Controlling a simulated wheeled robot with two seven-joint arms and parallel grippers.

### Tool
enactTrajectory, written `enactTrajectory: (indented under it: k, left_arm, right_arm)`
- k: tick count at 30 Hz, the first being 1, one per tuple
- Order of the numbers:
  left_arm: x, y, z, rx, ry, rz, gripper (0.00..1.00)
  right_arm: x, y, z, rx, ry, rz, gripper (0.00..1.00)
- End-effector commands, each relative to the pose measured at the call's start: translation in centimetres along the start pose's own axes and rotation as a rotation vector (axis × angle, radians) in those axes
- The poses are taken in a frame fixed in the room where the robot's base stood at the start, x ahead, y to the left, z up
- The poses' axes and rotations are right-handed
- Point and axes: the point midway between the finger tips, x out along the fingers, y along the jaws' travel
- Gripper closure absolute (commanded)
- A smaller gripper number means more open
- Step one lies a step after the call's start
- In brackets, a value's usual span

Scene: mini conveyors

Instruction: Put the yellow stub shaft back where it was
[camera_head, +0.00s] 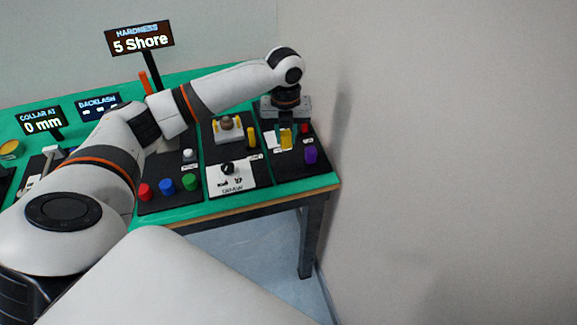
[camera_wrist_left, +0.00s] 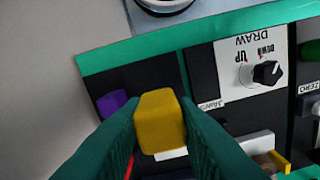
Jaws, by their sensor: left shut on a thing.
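My left gripper (camera_head: 286,131) is at the far right end of the table, pointing down over a black mat (camera_head: 300,170). It is shut on the yellow stub shaft (camera_head: 286,141). In the left wrist view the shaft's yellow end (camera_wrist_left: 160,121) shows between the dark green fingers (camera_wrist_left: 160,140). The shaft is over or beside a white patch (camera_head: 270,141) on the mat. I cannot tell whether its lower end touches anything. My right gripper is not in view.
A panel marked DRAW with a black knob (camera_head: 227,168) lies to the left. A wall rises close on the right.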

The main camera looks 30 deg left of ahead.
Motion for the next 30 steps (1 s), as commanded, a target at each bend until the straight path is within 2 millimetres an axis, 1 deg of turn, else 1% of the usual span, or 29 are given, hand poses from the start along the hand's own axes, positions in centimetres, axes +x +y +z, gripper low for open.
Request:
enactTrajectory:
  k: [1, 3, 7, 11, 18, 21, 29, 30]
  left_arm:
    - [1.1, -0.1, 0.1, 0.000, -0.003, -0.004, 0.98]
    - [2.4, -0.1, 0.1, 0.000, -0.004, -0.003, 0.98]
    - [4.1, 0.0, 0.1, 0.000, -0.001, -0.002, 0.98]
    - [5.0, 0.0, 0.1, 0.000, -0.002, -0.002, 0.98]
    - [8.1, -0.1, 0.1, 0.000, -0.002, -0.002, 0.98]
    - [8.4, 0.0, 0.1, 0.001, 0.001, -0.001, 0.98]
    - [8.6, 0.0, 0.1, 0.000, 0.000, -0.001, 0.98]
    - [8.7, 0.0, 0.1, 0.000, 0.000, -0.001, 0.72]
  right_arm:
    - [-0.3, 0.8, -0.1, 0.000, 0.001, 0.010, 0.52]
    - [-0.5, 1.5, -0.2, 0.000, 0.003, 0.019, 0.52]
    - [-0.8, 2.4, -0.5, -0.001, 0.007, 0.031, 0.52]
    - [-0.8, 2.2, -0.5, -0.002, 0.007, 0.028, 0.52]
    - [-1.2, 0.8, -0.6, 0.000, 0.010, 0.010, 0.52]
    - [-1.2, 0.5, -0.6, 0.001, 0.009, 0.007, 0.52]
    - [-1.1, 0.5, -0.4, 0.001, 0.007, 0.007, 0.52]
    - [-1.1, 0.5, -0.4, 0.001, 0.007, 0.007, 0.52]
